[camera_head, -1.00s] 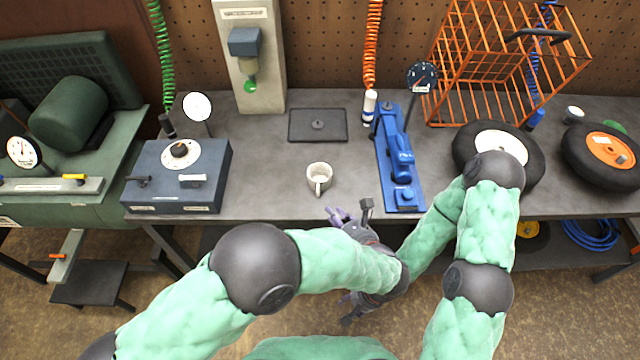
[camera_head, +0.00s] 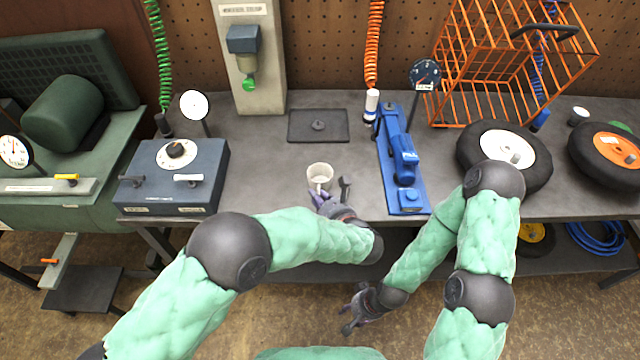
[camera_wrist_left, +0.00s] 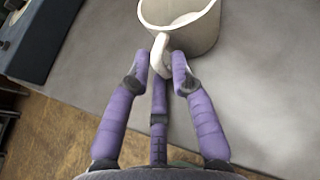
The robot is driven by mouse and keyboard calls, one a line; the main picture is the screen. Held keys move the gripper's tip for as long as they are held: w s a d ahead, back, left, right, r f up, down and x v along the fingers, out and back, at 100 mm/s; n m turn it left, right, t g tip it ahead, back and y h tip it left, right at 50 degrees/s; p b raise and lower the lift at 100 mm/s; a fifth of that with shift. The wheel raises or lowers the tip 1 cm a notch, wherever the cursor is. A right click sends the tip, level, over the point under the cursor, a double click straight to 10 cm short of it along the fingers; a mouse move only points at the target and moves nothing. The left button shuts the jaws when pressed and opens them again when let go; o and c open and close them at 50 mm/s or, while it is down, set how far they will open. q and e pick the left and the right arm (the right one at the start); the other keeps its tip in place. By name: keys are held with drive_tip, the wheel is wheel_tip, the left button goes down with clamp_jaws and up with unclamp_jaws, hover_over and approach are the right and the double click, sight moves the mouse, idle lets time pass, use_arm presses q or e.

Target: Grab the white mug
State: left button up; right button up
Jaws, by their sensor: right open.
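The white mug (camera_head: 320,174) stands upright on the grey workbench, near its front edge. In the left wrist view the mug (camera_wrist_left: 190,30) is at the top, its handle (camera_wrist_left: 160,52) facing my gripper. My left gripper (camera_head: 318,195) is at the handle side of the mug. In the left wrist view its purple fingers (camera_wrist_left: 161,72) are on both sides of the handle, with a third finger below; whether they press on it I cannot tell. My right gripper (camera_head: 347,314) is open and empty, low in front of the bench.
A blue-grey box with a dial (camera_head: 172,178) stands left of the mug. A blue tool (camera_head: 404,165) lies to the right. A dark tray (camera_head: 318,126) is behind. Wheels (camera_head: 503,155) and an orange wire basket (camera_head: 490,70) are further right. Bare bench surrounds the mug.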

use_arm(q)
clamp_jaws()
drive_tip(key=shift+r, duration=0.1)
